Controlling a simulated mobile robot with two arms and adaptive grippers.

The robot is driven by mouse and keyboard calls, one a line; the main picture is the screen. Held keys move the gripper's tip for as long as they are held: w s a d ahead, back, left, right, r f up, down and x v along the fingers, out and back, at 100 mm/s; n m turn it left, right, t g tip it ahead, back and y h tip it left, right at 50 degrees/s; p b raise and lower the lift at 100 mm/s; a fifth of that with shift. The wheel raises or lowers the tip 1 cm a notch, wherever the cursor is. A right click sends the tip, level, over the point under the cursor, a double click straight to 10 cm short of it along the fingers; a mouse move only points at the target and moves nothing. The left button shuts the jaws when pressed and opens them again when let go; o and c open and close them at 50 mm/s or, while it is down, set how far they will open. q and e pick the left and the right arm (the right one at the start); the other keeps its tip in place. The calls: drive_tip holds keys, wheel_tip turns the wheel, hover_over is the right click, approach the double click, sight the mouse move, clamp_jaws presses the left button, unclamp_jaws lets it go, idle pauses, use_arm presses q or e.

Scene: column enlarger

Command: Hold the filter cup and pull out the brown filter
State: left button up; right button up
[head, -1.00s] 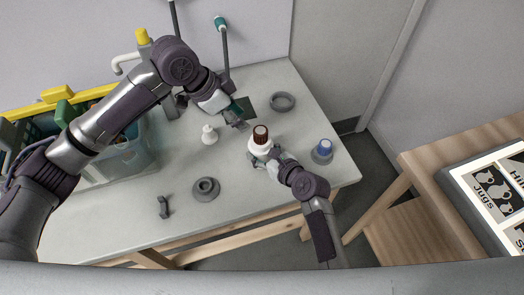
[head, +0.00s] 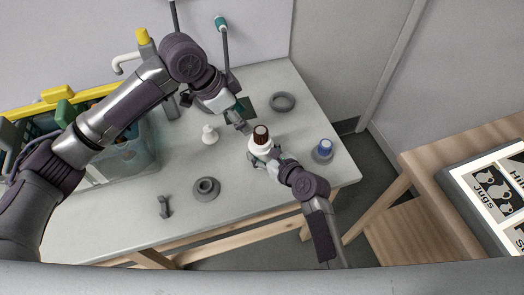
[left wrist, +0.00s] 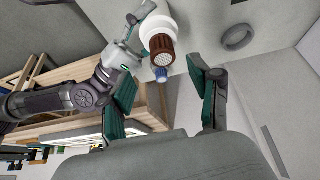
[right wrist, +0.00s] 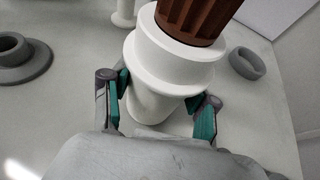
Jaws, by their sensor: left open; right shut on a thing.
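The brown filter (head: 261,134) sits upright in the white filter cup (head: 259,149) at the table's right part. My right gripper (right wrist: 160,95) is shut on the cup's lower body, as the right wrist view shows, with the ribbed brown filter (right wrist: 194,18) standing out of the top. My left gripper (head: 248,130) is open and empty, just left of the filter in the head view. In the left wrist view the filter (left wrist: 163,52) and the cup (left wrist: 158,26) show beyond the spread fingers (left wrist: 170,90), apart from them.
A grey stand with a blue filter (head: 325,146) is at right, a grey ring (head: 282,101) behind. A small white piece (head: 209,135), a grey round holder (head: 206,188) and a dark small part (head: 164,206) lie left. A clear bin (head: 130,158) is far left.

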sight(261, 130)
use_arm(q)
drive_tip(key=d+y, duration=0.1)
drive_tip(key=d, duration=0.1)
drive_tip(key=w+d+g+y, duration=0.1)
drive_tip(key=d+y, duration=0.1)
drive_tip(key=shift+d+r, duration=0.1)
drive_tip(key=shift+d, duration=0.05)
drive_tip(key=shift+w+d+r+y, duration=0.2)
drive_tip(key=shift+w+d+y, duration=0.15)
drive_tip(key=shift+y, duration=0.55)
use_arm(e)
drive_tip(key=shift+d, duration=0.15)
use_arm(q)
drive_tip(key=shift+a+f, duration=0.15)
drive_tip(key=shift+f, duration=0.2)
wheel_tip(261, 130, down, 8)
drive_tip(key=shift+f, duration=0.1)
drive_tip(key=shift+s, duration=0.1)
drive_tip(key=shift+c, duration=0.2)
